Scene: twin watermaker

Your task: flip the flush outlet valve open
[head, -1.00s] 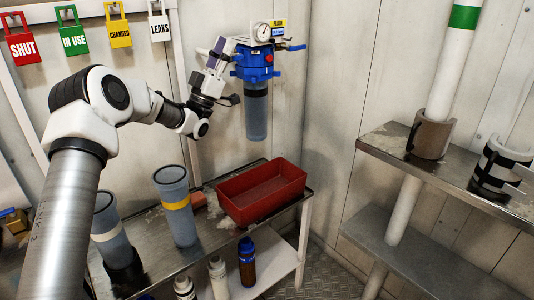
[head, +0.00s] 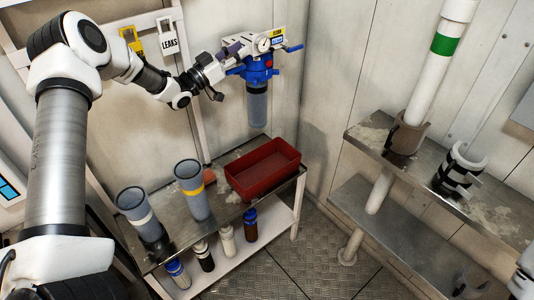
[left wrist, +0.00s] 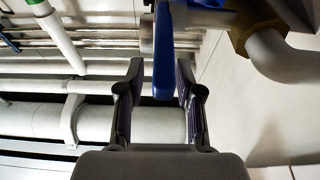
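The blue filter housing (head: 258,70) with its grey bowl (head: 257,108) hangs on the back wall. A gauge (head: 263,45) and a yellow tag (head: 277,33) sit on top. A blue lever (head: 294,47) sticks out on its right side. My left gripper (head: 228,60) is at the left side of the housing, partly mixed with its fittings in the head view. In the left wrist view my left gripper (left wrist: 160,75) is open, and a blue lever (left wrist: 163,55) stands between its fingertips with gaps visible. Which valve this lever belongs to is unclear. Dark parts at the lower right may be my right gripper (head: 472,285).
A red bin (head: 262,172) and grey canisters (head: 190,185) stand on the metal bench below, with several bottles (head: 228,238) on its lower shelf. A metal shelf (head: 365,132) with holders is at right. A brass fitting and grey pipe (left wrist: 280,55) lie right of my left gripper.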

